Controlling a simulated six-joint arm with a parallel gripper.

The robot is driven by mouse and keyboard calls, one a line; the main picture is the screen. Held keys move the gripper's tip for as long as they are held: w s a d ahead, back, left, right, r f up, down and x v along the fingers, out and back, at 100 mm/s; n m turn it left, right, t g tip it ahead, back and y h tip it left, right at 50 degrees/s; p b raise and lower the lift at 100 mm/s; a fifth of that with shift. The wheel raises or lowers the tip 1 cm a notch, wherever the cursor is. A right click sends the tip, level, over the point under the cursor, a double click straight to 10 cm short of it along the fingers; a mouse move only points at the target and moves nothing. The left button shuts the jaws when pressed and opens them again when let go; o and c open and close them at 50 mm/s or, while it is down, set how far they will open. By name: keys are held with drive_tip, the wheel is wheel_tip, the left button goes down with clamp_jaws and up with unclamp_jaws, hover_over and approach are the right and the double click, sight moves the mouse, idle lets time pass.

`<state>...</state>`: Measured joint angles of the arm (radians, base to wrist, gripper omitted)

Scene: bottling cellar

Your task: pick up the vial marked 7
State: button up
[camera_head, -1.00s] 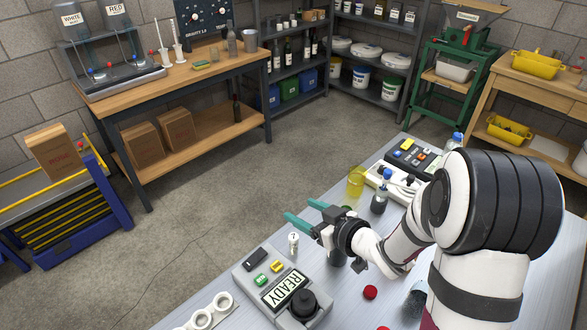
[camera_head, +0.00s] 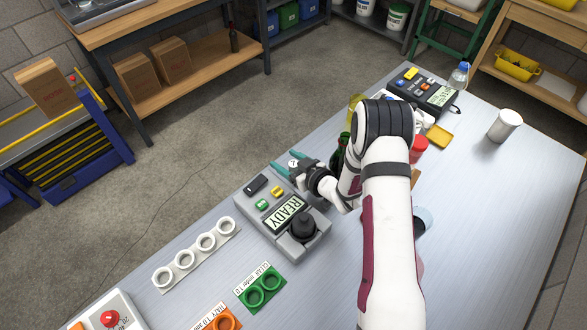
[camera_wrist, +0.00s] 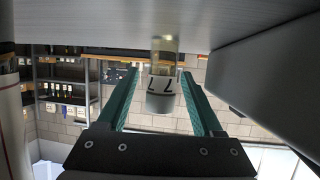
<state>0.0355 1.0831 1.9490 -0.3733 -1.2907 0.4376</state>
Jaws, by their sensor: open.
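The vial marked 7 (camera_wrist: 162,84) shows in the wrist view with a glass body and a pale band bearing a dark 7. That view is upside down, with the table surface along its top. My gripper (camera_wrist: 160,74) is open, with one teal finger on each side of the vial and a visible gap to each. In the head view the vial's pale top (camera_head: 293,163) shows between the fingers of my gripper (camera_head: 274,159), behind the grey READY device. The vial stands on the table; its lower part is hidden there.
The grey READY device (camera_head: 268,215) is close in front of my gripper. White rings (camera_head: 206,242) and green rings (camera_head: 262,286) lie nearer. A green bottle (camera_head: 341,150) stands just right of the gripper. The right tabletop is largely clear.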

clamp_jaws()
idle(0.3)
drive_tip(key=shift+r, duration=0.1)
